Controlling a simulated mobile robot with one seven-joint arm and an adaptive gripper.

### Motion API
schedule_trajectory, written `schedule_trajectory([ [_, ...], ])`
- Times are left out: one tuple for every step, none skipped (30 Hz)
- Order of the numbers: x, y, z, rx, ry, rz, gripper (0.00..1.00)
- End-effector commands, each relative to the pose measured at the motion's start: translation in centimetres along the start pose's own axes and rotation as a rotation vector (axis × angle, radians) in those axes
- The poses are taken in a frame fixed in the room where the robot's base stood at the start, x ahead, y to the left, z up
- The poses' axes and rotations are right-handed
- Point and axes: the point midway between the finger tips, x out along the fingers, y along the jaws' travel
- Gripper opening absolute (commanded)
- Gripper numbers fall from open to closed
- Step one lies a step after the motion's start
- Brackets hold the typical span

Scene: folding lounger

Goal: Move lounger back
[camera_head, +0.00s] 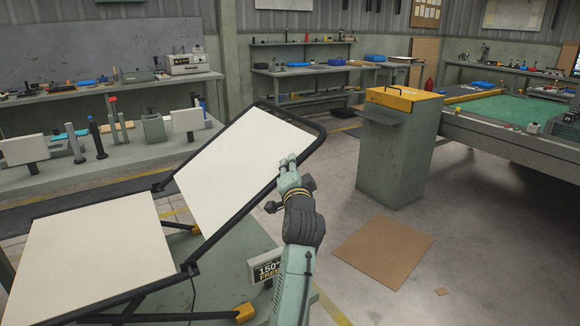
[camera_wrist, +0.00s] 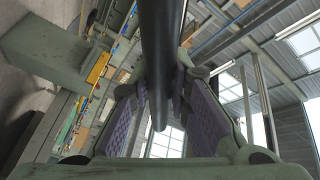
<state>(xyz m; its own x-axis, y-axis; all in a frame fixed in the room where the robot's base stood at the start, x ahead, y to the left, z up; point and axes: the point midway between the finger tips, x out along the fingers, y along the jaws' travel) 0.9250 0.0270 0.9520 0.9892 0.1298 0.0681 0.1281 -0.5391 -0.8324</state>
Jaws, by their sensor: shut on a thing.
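The folding lounger has a dark tube frame with cream panels. Its seat panel (camera_head: 90,255) lies nearly flat at the lower left, and its back panel (camera_head: 240,165) is tilted up toward the upper right. My gripper (camera_head: 288,165) is at the right side rail of the raised back. In the wrist view the dark frame tube (camera_wrist: 162,60) runs between the gripper's two purple-padded fingers, and my gripper is shut on it. A sign (camera_head: 266,268) reading "150°" stands beside the lounger, partly hidden by my arm; its lower word is hard to read.
The lounger rests on a green-grey stand (camera_head: 215,262). A cabinet with a yellow top (camera_head: 403,98) stands to the right, beside a bench with a green mat (camera_head: 520,115). A brown sheet (camera_head: 384,250) lies on the floor. Cluttered workbenches line the back.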

Motion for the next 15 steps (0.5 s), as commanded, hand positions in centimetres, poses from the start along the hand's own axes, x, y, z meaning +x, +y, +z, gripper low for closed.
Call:
schedule_trajectory([
  [-0.01,0.06,-0.03,-0.002,0.001,0.002,0.0],
  [-0.01,0.06,-0.03,-0.002,0.001,0.002,0.0],
  [-0.01,0.05,-0.02,-0.002,0.001,0.001,0.0],
  [-0.01,0.04,-0.02,-0.002,0.001,0.001,0.0],
  [-0.01,0.03,-0.02,-0.002,0.001,0.001,0.19],
  [-0.01,0.03,-0.01,-0.002,0.001,0.001,0.22],
  [-0.01,0.02,-0.01,-0.002,0.0,0.001,0.24],
  [-0.01,0.01,-0.01,-0.002,0.0,0.001,0.26],
  [-0.01,0.0,0.0,-0.002,0.0,0.0,0.28],
  [-0.01,-0.01,0.0,-0.002,0.0,0.0,0.3],
  [-0.01,-0.02,0.0,-0.002,0.0,0.0,0.32],
  [-0.01,-0.03,0.01,-0.002,0.0,0.0,0.35],
  [-0.01,-0.03,0.01,-0.002,0.0,0.0,0.37],
  [-0.01,-0.04,0.01,-0.002,0.0,0.0,0.38],
  [-0.01,-0.05,0.02,-0.002,0.0,0.0,0.38],
])
